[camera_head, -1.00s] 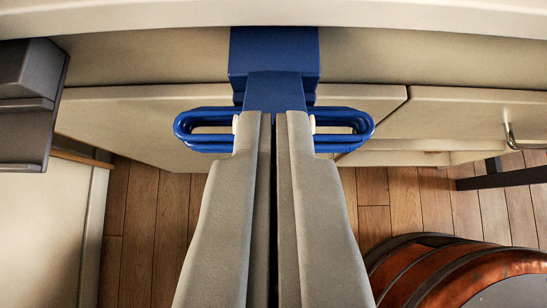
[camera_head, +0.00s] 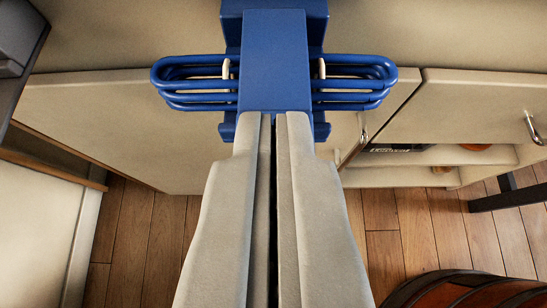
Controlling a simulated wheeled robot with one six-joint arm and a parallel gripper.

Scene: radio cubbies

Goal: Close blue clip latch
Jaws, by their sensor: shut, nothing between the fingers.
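The blue clip latch (camera_head: 274,60) is in the upper middle of the view, against a cream panel. It has a flat blue plate in the centre, with blue wire loops (camera_head: 185,82) sticking out on both sides and small white hooks on the loops. My gripper (camera_head: 273,118) is shut and empty. Its fingertips are at the lower edge of the blue plate; I cannot tell if they touch it. The fingers hide what lies directly below the latch.
Cream cabinet fronts (camera_head: 458,115) with a metal handle (camera_head: 534,127) are at the right. An open shelf (camera_head: 430,158) shows below them. A dark grey block (camera_head: 20,40) is at the upper left. A reddish-brown rounded object (camera_head: 465,290) stands at the lower right on the wooden floor (camera_head: 140,235).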

